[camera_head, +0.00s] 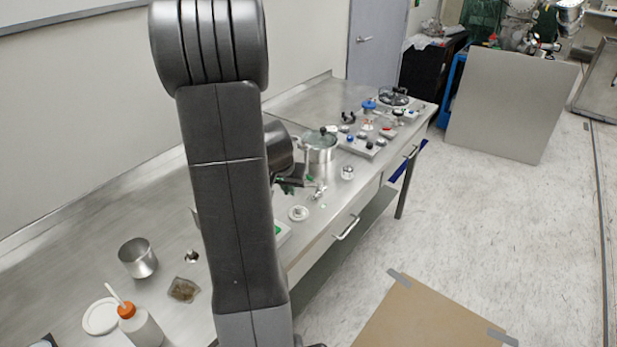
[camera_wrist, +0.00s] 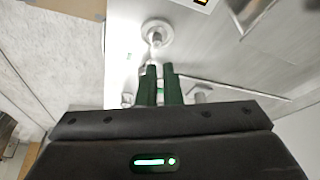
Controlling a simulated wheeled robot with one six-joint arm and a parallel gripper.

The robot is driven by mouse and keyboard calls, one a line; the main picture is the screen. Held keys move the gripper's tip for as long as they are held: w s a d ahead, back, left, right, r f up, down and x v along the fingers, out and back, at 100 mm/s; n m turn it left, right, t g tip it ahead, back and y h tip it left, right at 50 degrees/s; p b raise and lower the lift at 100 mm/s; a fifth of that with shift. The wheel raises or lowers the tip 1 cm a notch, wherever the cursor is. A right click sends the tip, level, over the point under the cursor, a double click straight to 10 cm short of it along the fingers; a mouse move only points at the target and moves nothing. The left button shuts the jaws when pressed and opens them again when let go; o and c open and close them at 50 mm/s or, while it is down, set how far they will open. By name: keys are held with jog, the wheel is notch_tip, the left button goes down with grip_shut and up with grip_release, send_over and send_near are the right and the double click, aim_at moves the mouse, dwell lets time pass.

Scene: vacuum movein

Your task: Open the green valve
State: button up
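In the wrist view, the two dark green fingers of my gripper (camera_wrist: 160,72) stand close together with a narrow gap between them. A light metal part and a small green spot (camera_wrist: 160,62) show at the gap near the fingertips. I cannot tell whether the fingers touch this part. A pale round flange (camera_wrist: 157,33) with a short metal stem lies just past the fingertips; it also shows on the bench in the head view (camera_head: 298,213). Small metal valve fittings (camera_head: 319,190) sit beside my gripper in the head view. The green valve handle cannot be made out clearly, and my arm hides part of this area.
A metal pot (camera_head: 320,146) stands on the steel bench (camera_head: 75,262) close behind my gripper. A panel with several knobs (camera_head: 362,143) lies farther back. A steel cup (camera_head: 138,258) and an orange-capped bottle (camera_head: 140,326) stand front left. The floor at right has clear room.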

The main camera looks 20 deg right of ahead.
jog(key=a+n+b, duration=0.1)
jog(key=a, duration=0.3)
jog(key=s+a+n+g+h+b, duration=0.1)
jog(key=a, duration=0.3)
jog(key=s+a+n+g+b, duration=0.1)
jog(key=a, duration=0.3)
jog(key=shift+s+r+h+b, duration=0.1)
jog(key=shift+s+h+b, duration=0.1)
jog(key=shift+h+b, duration=0.15)
grip_shut()
jog(key=s+a+r+n+g+h+b, duration=0.1)
jog(key=s+a+r+n+h+b, duration=0.1)
jog(key=a, duration=0.6)
jog(key=s+r+h, duration=0.1)
jog(key=s+r, duration=0.1)
jog(key=s, duration=0.1)
jog(key=shift+s+n+g, duration=0.2)
jog(key=shift+n+g, duration=0.1)
jog(key=shift+a+r, duration=0.1)
